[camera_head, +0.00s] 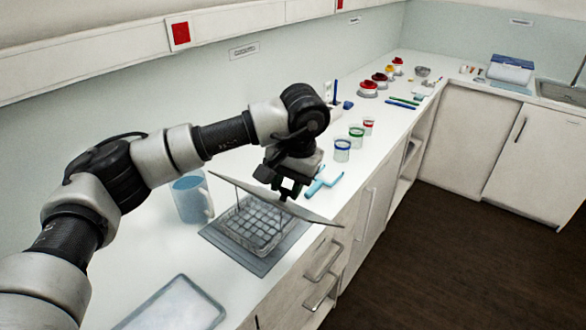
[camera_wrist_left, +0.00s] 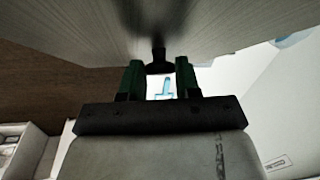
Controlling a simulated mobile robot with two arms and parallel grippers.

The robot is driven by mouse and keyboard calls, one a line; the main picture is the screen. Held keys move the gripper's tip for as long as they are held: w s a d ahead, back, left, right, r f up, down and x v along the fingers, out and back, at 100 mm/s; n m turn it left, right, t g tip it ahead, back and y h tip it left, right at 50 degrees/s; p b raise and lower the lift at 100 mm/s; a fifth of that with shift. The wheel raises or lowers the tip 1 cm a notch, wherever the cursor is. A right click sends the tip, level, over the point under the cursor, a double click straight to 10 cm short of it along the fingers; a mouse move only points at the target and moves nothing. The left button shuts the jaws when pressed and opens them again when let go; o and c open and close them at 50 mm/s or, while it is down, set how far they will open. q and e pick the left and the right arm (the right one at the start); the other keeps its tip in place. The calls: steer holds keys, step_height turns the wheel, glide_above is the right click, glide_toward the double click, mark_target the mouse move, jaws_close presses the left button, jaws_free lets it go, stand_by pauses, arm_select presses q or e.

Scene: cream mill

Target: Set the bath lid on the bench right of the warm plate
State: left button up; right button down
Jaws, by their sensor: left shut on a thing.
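The bath lid (camera_head: 308,214) is a thin grey metal sheet. My left gripper (camera_head: 286,190) is shut on its dark knob, and the lid hangs tilted, its right end lower, above a clear gridded bath or basket (camera_head: 250,228). In the left wrist view the lid (camera_wrist_left: 70,25) fills the top, and the gripper's green-sided fingers (camera_wrist_left: 159,75) close around the knob. The bath stands on a grey mat-like base (camera_head: 262,266), partly hidden by the lid. A flat pale plate with a grey rim (camera_head: 172,306), possibly the warm plate, lies at the front left. My right gripper is out of view.
A blue-tinted jug (camera_head: 191,198) stands behind the bath. A light blue tool (camera_head: 324,182) and several colour-rimmed cups (camera_head: 342,150) lie beyond it. The bench (camera_head: 240,302) is bare between the plate and the grey base. Drawers drop away at the bench's right edge.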

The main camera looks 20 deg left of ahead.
arm_select(q)
steer(key=s+a+f, duration=0.1)
steer(key=s+f, duration=0.5)
steer(key=s, duration=0.2)
steer(key=s+a+f+n, duration=0.1)
steer(key=s+f, duration=0.4)
steer(key=s, duration=0.4)
steer(key=shift+f, duration=0.4)
steer(key=shift+a, duration=0.1)
